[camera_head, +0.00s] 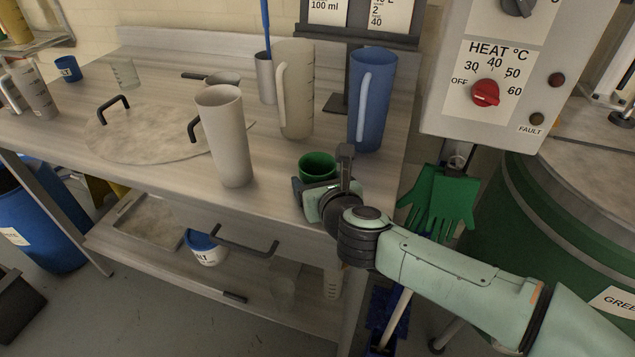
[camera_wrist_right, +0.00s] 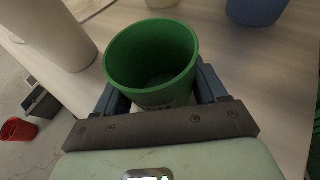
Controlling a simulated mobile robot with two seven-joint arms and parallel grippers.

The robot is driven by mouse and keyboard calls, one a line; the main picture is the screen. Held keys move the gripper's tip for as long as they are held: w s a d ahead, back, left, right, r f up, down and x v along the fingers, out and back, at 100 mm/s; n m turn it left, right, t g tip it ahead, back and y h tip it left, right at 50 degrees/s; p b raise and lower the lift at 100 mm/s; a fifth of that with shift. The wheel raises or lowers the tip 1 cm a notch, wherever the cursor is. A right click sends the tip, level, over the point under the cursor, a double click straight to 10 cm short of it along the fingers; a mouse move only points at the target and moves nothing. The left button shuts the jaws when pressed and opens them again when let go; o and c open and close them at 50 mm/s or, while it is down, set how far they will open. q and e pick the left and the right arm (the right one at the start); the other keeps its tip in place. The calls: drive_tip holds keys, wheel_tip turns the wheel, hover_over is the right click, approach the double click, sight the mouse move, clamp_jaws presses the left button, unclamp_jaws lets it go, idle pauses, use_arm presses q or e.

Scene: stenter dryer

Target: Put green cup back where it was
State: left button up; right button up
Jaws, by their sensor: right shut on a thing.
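The green cup (camera_head: 318,165) is at the front right of the wooden bench, upright in the head view. My right gripper (camera_head: 322,186) is shut on it from the front right side. In the right wrist view the green cup (camera_wrist_right: 152,60) sits between the two fingers, its open top facing the camera and its inside looking empty. The gripper body hides its lower part, so I cannot tell whether its base touches the bench. My left gripper is not in view.
A tall white cup (camera_head: 224,135) stands left of the green cup. A beige measuring jug (camera_head: 297,90) and a blue jug (camera_head: 373,100) stand behind it. A round lid (camera_head: 150,130) with black handles lies further left. The heat control box (camera_head: 500,80) hangs at right.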

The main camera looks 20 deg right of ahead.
drive_tip(key=shift+f, duration=0.1)
drive_tip(key=o, duration=1.1)
drive_tip(key=shift+c, duration=0.2)
